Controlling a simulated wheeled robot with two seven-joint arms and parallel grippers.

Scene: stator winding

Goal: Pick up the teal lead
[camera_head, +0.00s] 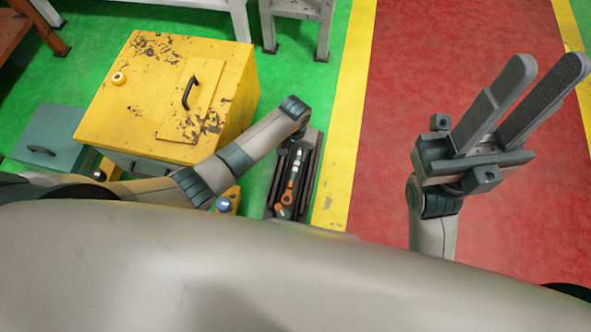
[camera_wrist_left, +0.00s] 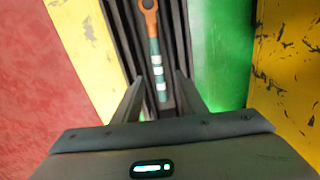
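The teal lead, a slim dark-teal rod with pale bands and an orange ring end, lies in a dark grooved tray (camera_head: 309,187). In the head view the lead (camera_head: 297,172) has its orange end toward me. In the left wrist view the lead (camera_wrist_left: 158,72) runs lengthwise, orange ring at the top edge. My left gripper (camera_wrist_left: 159,78) is open above the tray, its fingers on either side of the lead's lower part in the picture; I see no grip. My left wrist hides these fingers in the head view. My right gripper (camera_head: 547,62) is raised, open and empty.
A worn yellow cabinet (camera_head: 150,90) with a black handle stands left of the tray, under my left arm. A grey-green box (camera_head: 50,140) is further left. A yellow stripe (camera_head: 340,150) and red floor (camera_head: 400,60) are clear to the right.

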